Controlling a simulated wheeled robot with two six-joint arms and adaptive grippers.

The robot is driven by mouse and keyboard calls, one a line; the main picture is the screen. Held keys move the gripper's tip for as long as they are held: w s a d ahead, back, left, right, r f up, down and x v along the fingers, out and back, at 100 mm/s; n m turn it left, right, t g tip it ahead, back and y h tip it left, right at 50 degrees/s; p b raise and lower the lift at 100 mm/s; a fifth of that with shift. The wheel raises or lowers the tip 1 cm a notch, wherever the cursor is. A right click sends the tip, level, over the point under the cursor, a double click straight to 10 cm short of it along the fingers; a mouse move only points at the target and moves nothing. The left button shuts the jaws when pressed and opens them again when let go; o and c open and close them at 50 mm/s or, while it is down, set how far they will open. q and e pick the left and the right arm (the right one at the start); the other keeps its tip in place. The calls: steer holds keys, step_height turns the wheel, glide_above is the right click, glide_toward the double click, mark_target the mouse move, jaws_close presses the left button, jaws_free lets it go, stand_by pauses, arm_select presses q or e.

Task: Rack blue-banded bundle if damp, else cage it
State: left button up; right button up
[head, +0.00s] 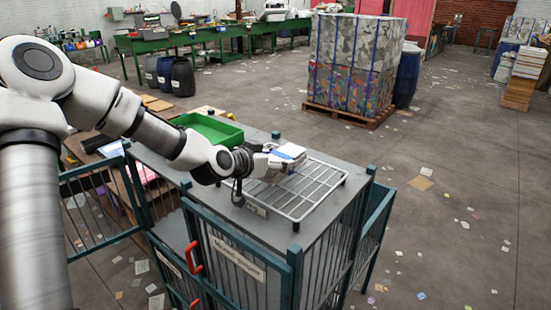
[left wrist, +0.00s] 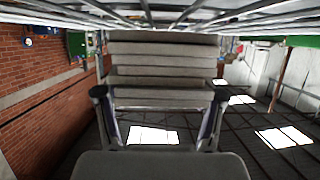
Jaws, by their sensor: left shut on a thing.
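My left gripper (head: 272,161) is shut on the blue-banded bundle (head: 289,151), a pale stack with a blue band. The bundle is over the far left part of the white wire rack (head: 318,203); I cannot tell whether it touches the wires. In the left wrist view, the bundle's stacked grey layers (left wrist: 163,72) sit between the two fingers (left wrist: 160,100), with rack wires (left wrist: 200,17) along the top. The rack stands on the grey top of the green-framed cage (head: 296,262). Dampness cannot be told from these frames. My right gripper is not in view.
A red handle (head: 193,257) and a label are on the cage's front. A tall bale stack (head: 352,70) on a pallet and a blue drum (head: 407,77) stand behind. The floor at right is open, with scattered paper.

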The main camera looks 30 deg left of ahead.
arm_select(q)
steer(key=shift+w+f, duration=0.2)
steer(key=shift+w, duration=0.1)
steer(key=shift+s, duration=0.2)
steer(key=shift+w+f, duration=0.1)
steer(key=shift+f, duration=0.2)
steer(key=o, duration=1.5)
steer(key=shift+c, duration=0.2)
